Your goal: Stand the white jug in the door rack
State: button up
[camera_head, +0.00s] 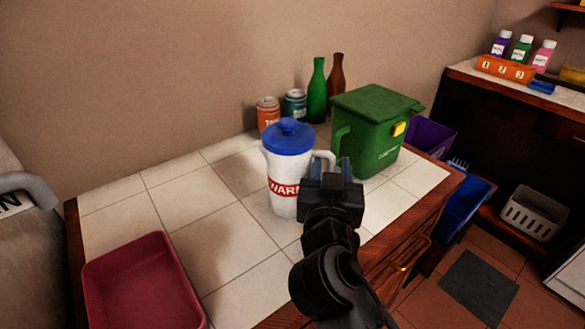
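The white jug (283,192) stands upright on the tiled counter in the head view. It has a blue lid (290,136) and a red label band, and its white handle (325,157) points right. My gripper (332,166) is at the handle, at the jug's right side. Its two fingers look spread apart, with a gap between them. I cannot tell whether they touch the handle. My wrist hides the counter below. I see no door rack that I can make out.
A green lidded bin (372,130) stands close right of the gripper. Two cans (268,112) and two bottles (317,92) stand behind. A dark red tray (140,285) lies front left. The tiled counter (195,200) left of the jug is clear. A grey rounded thing (35,260) is at the left edge.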

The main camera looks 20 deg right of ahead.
jog(key=shift+w+d, duration=0.3)
jog(key=shift+w, duration=0.3)
jog(key=shift+c, duration=0.4)
grip_shut()
dwell(0.6)
